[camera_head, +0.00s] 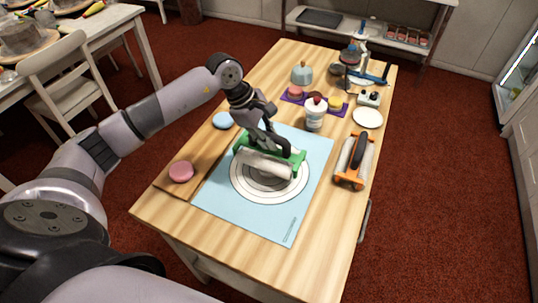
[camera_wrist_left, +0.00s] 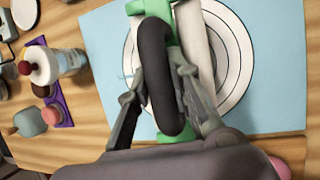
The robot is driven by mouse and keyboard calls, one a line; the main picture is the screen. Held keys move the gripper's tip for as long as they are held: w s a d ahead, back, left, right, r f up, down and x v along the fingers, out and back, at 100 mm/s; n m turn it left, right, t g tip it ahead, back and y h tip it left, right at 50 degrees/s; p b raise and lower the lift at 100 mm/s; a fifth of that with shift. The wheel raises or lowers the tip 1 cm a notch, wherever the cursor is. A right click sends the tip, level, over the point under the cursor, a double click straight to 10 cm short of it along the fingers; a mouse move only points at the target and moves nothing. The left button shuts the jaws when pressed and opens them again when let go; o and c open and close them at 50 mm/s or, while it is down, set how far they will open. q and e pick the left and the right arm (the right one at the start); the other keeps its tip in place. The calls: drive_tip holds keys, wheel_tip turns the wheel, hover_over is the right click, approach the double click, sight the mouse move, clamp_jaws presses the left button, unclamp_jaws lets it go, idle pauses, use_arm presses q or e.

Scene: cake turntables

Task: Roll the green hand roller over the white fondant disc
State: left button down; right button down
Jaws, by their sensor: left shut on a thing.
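The green hand roller (camera_head: 264,164) has a green frame, a dark handle and a pale cylinder. It lies over a white round area with dark rings (camera_head: 299,184) on the blue mat (camera_head: 237,207). I cannot clearly tell the white fondant disc from this ringed area. My left gripper (camera_head: 270,143) is shut on the roller's handle from above. In the left wrist view, the fingers (camera_wrist_left: 160,90) sit on both sides of the black handle (camera_wrist_left: 157,55), with the pale cylinder (camera_wrist_left: 195,45) beside it. The roller hides part of the rings. My right gripper is not in view.
An orange roller (camera_head: 352,160) lies right of the mat. A white bottle (camera_head: 314,115) stands behind the mat, near small cakes on purple mats (camera_head: 297,98). The front tabletop is clear.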

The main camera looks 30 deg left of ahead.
use_arm(q)
drive_tip(key=shift+f, duration=0.15)
drive_tip(key=shift+f+b, duration=0.85)
drive_tip(key=shift+b, duration=0.2)
drive_tip(key=shift+s+f+b, duration=0.15)
drive_tip(key=shift+f+b, duration=0.2)
drive_tip(key=shift+b, duration=0.05)
